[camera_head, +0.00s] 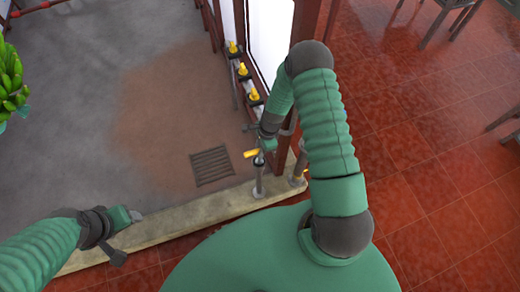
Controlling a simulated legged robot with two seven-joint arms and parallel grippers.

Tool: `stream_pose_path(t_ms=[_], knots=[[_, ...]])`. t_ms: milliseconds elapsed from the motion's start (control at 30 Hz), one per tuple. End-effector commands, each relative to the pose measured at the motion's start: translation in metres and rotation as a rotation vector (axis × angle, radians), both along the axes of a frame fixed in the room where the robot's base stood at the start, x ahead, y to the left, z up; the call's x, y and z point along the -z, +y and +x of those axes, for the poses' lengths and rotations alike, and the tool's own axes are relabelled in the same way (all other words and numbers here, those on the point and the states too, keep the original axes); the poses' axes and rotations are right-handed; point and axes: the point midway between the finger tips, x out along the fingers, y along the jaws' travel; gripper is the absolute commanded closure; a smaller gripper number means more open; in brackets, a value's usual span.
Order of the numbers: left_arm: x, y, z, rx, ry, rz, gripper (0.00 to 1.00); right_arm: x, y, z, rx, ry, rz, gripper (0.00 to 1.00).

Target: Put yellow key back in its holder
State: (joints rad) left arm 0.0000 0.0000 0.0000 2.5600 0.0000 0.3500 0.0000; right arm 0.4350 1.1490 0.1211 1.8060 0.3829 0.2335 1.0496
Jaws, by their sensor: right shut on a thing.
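My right gripper (267,143) reaches down at the post by the curb, right of centre. It is shut on a yellow key (250,153), which shows just left of its fingers. The fingers and part of the arm hide the exact grip. Several more yellow-topped pieces sit on dark fittings in a row along the wall: a far one (232,47), a middle one (242,69) and a near one (253,95). I cannot tell which fitting is the holder. My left gripper (128,216) is at lower left, away from the keys, and its finger opening is unclear.
A metal post (258,185) stands on the pale curb (200,212) below the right gripper. A floor drain (211,166) lies left of it. Red tiles (440,150) are open at right, with furniture legs (435,25) at top right.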

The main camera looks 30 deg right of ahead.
Motion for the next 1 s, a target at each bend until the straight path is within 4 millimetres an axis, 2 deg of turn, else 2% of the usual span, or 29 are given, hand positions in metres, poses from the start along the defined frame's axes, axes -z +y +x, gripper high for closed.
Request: stream_pose_path(t_ms=[500, 1000], knots=[[0.012, 0.000, 0.000, 0.000, 0.000, 0.000, 0.38, 0.016, 0.003, 0.000, -0.002, 0.000, 0.000, 1.00], [0.012, 0.000, 0.000, 0.000, 0.000, 0.000, 0.38, 0.017, 0.003, 0.000, -0.002, 0.000, 0.000, 1.00]])
